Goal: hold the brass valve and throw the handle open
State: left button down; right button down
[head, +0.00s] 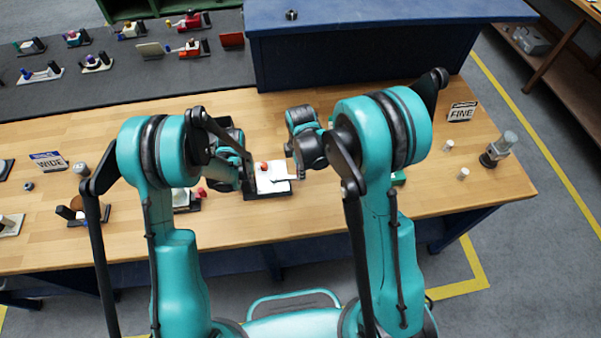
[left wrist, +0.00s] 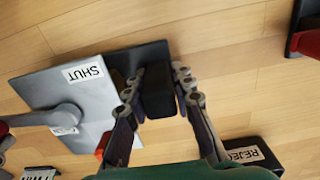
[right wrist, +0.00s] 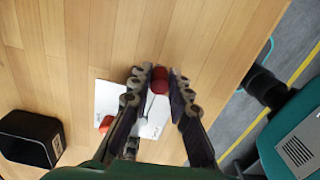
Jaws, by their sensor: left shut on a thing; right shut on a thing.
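The valve fixture (head: 275,186) is a pale plate on a dark base at the middle of the table. My left gripper (left wrist: 159,80) is shut on a black block (left wrist: 157,95) at the fixture's edge. My right gripper (right wrist: 160,78) is shut on the handle's red knob (right wrist: 160,86). A second label is partly covered by the lever.
A black REJECT bin (left wrist: 248,152) stands near the left gripper; a dark box (right wrist: 32,138) shows in the right wrist view. FINE (head: 462,112) and WIDE (head: 48,161) signs stand at opposite ends. A blue cabinet (head: 370,55) borders the back.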

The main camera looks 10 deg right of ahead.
pick_arm(q)
jog(key=shift+d, duration=0.1)
pick_arm(e)
jog(key=shift+w+a, duration=0.1)
jog(key=shift+w, duration=0.05)
jog(key=c, duration=1.4)
grip_release()
notch_tip(320, 180, up, 12)
pick_arm(q)
jog(key=c, duration=1.2)
grip_release()
